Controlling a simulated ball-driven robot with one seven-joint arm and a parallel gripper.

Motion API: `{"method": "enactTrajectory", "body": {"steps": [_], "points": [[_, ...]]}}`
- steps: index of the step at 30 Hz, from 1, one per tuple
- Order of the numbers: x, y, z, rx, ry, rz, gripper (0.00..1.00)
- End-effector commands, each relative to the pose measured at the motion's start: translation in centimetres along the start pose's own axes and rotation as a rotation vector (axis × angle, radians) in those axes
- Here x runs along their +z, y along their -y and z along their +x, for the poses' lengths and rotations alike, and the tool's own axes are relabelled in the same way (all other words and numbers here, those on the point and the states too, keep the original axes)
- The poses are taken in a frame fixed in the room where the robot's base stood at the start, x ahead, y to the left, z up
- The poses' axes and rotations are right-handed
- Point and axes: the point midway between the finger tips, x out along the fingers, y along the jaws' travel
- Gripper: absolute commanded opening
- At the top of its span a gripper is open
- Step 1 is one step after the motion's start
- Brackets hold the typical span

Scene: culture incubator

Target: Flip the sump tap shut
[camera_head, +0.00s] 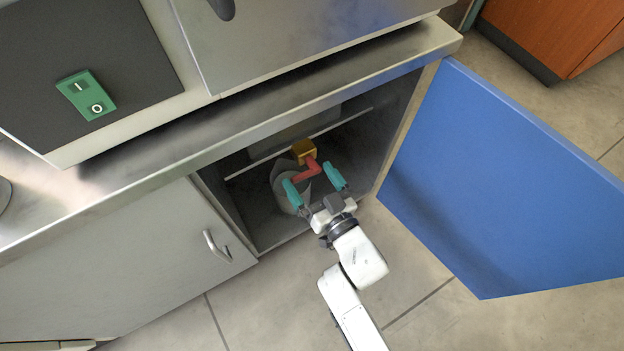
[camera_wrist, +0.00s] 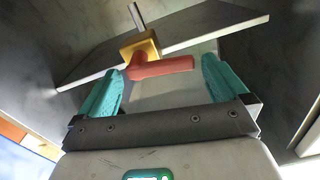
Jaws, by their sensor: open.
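The sump tap has a red lever (camera_head: 308,170) on a yellow-brass body (camera_head: 304,150) inside the open cabinet under the bench. In the wrist view the red lever (camera_wrist: 161,67) runs sideways from the yellow body (camera_wrist: 140,47), out to the right. My gripper (camera_head: 314,189) is open at the cabinet mouth, its two teal fingers apart. In the wrist view my gripper (camera_wrist: 163,85) has the lever ahead of and between its fingertips. The lever's left end is close to the left finger; I cannot tell if they touch.
A blue door (camera_head: 500,180) stands open on the right. A closed grey door (camera_head: 130,265) with a handle is on the left. A pale round vessel (camera_head: 290,187) sits under the tap. A shelf edge (camera_head: 300,135) crosses behind it. Tiled floor in front is clear.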

Motion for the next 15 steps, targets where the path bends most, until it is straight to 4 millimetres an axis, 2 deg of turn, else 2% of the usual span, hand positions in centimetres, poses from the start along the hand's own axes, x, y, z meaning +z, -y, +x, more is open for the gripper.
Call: {"method": "enactTrajectory", "body": {"steps": [2,15], "points": [[0.00,0.00,-0.02,0.000,0.000,0.000,1.00],[0.00,0.00,-0.05,0.000,0.000,0.000,0.58]]}}
